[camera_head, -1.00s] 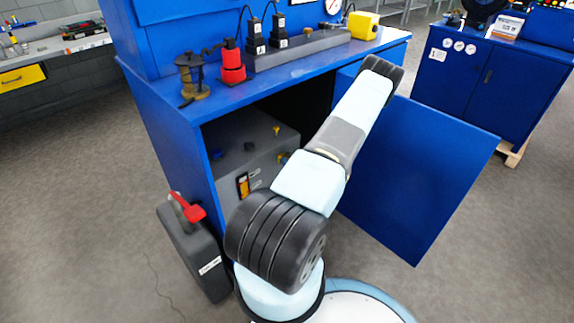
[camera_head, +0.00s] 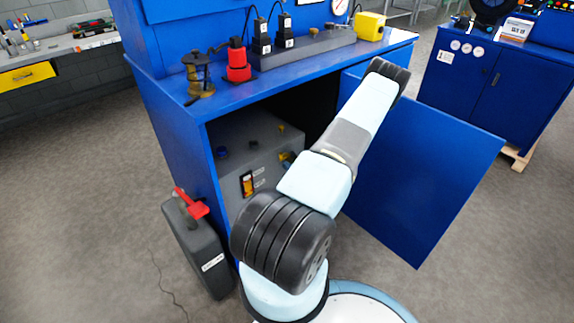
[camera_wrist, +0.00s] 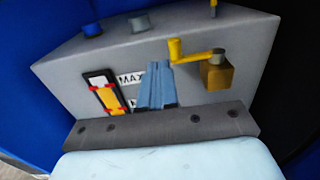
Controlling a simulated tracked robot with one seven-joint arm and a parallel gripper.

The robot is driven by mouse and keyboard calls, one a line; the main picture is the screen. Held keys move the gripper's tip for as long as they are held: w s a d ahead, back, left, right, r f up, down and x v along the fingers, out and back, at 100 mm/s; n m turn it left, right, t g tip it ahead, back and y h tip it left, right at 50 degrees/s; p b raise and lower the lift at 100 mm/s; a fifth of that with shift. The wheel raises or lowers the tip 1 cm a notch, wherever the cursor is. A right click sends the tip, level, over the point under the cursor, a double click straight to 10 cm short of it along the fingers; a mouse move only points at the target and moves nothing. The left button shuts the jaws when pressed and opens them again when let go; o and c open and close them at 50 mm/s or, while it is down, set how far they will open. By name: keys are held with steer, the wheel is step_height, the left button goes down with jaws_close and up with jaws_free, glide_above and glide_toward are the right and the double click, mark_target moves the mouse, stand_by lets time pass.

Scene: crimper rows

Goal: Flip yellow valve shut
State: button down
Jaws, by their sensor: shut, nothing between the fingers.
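The yellow valve has a cranked lever (camera_wrist: 195,55) and a square yellow body (camera_wrist: 217,76) on the front of a grey tank (camera_wrist: 70,60). The lever runs from the body to the left, with its yellow handle end at the left tip. My gripper (camera_wrist: 157,72) is shut and empty, its blue-grey fingers pointing at the tank front. It lies just left of and below the handle end; I cannot tell whether they touch. In the head view the tank (camera_head: 231,183) stands inside the blue cabinet, and my arm hides my gripper and much of the valve.
A level gauge (camera_wrist: 105,92) with a MAX label is left of my gripper. Knobs, one blue (camera_wrist: 92,29), sit on the tank top. The open cabinet door (camera_head: 425,175) is right of my arm. A grey canister (camera_head: 197,248) with a red handle stands on the floor at left.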

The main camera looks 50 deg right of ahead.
steer(key=s+a, duration=0.3)
steer(key=s, duration=0.6)
steer(key=shift+s+a, duration=0.2)
